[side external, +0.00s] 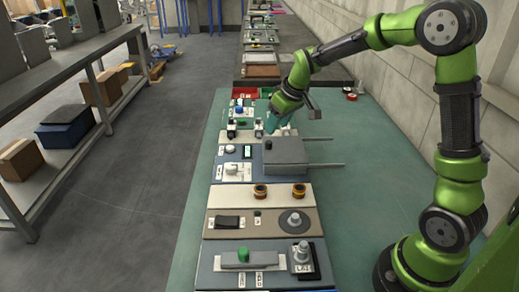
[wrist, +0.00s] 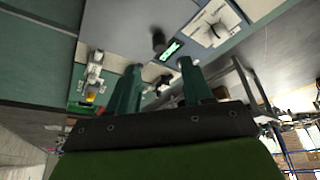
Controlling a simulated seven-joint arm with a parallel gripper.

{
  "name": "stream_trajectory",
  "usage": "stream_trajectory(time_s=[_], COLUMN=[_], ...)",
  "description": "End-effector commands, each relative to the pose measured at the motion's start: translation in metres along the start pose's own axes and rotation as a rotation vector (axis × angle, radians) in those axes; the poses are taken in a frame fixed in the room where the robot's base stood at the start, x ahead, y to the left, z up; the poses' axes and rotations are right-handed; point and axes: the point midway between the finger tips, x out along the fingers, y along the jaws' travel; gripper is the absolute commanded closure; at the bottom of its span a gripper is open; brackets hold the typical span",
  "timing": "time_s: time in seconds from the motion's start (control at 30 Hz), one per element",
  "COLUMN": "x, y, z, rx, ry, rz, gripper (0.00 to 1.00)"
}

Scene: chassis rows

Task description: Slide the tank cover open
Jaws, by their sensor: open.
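The tank cover (side external: 287,152) is a grey, flat slab with a small dark knob (side external: 268,144) near its left edge. Two thin rails (side external: 322,165) run out to the right from it. In the wrist view the grey cover (wrist: 125,28) fills the top middle, with the dark knob (wrist: 158,40) beyond the fingertips. My gripper (side external: 272,128) is above and behind the cover in the side view, apart from the knob. Its two teal fingers (wrist: 159,65) are spread with nothing held between them.
Left of the cover is a panel with a white dial (side external: 233,170) and a small green display (side external: 247,151). Two orange-brown rings (side external: 260,191) lie in front. Red and green bins (side external: 246,93) stand behind. The green table (side external: 365,160) is clear to the right of the rails.

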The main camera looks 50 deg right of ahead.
Motion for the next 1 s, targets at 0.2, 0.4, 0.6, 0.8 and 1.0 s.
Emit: stream_trajectory(time_s=[0.2,0.4,0.6,0.8,1.0], x=[0.046,0.070,0.076,0.076,0.076], y=[-0.001,-0.001,-0.001,-0.001,0.000], z=[0.000,0.000,-0.001,-0.001,-0.001], rx=[-0.001,0.000,0.000,0.000,0.000], ry=[-0.003,0.000,0.001,0.002,0.002], rz=[-0.002,-0.001,-0.001,0.000,0.000], gripper=[0.50,0.50,0.50,0.50,0.80])
